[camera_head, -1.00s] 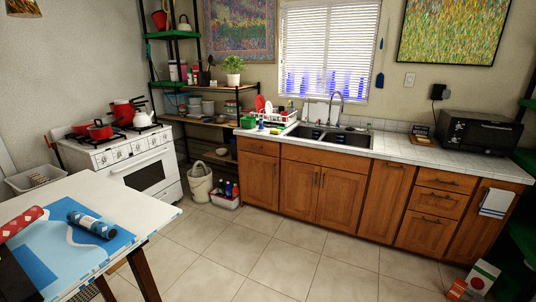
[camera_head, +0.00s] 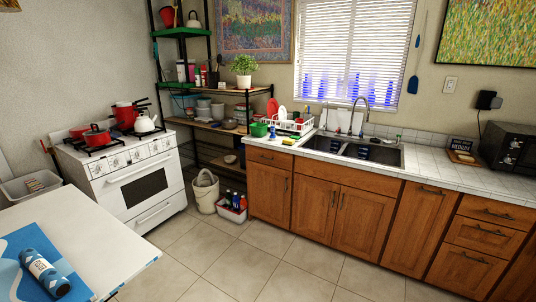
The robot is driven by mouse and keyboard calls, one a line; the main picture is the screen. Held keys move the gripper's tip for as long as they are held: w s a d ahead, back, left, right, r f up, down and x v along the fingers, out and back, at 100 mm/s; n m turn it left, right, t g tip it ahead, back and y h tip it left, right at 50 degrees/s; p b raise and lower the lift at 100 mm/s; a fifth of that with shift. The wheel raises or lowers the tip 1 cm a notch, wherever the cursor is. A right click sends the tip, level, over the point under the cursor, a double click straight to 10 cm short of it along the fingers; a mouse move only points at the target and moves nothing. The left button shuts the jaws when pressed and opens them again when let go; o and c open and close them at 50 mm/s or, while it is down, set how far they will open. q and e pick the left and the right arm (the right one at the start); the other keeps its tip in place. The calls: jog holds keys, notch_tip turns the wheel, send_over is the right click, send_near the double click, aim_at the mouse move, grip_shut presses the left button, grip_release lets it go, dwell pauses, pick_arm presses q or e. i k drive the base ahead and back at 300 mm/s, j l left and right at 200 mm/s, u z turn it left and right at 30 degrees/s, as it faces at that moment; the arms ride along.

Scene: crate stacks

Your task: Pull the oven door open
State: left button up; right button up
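The white oven (camera_head: 122,170) stands against the left wall. Its door (camera_head: 141,190) faces me at an angle and is closed, with a dark window and a handle bar (camera_head: 139,171) along its top. A lower drawer (camera_head: 154,212) is below the door. Red pots (camera_head: 97,136) and a white kettle (camera_head: 145,123) sit on the stove top. Neither of my grippers shows in this view.
A white table (camera_head: 100,240) with a blue patterned roll (camera_head: 44,273) fills the lower left, in front of the oven. The tiled floor (camera_head: 235,262) is clear between table and cabinets (camera_head: 335,210).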

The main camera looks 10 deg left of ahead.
aim_at(126, 192)
jog(key=i, duration=0.85)
jog(key=i+u, duration=0.15)
jog(key=i, duration=0.25)
jog(key=i+l+u, duration=0.2)
jog(key=i, duration=0.2)
jog(key=i+u, duration=0.3)
jog(key=u, duration=0.15)
jog(key=i+l+u, duration=0.15)
jog(key=i+u, duration=0.25)
jog(key=i+l+u, duration=0.2)
jog(key=u, duration=0.25)
jog(key=i+l+u, duration=0.25)
jog(key=u, duration=0.2)
jog(key=i+l+u, duration=0.25)
jog(key=l, duration=0.3)
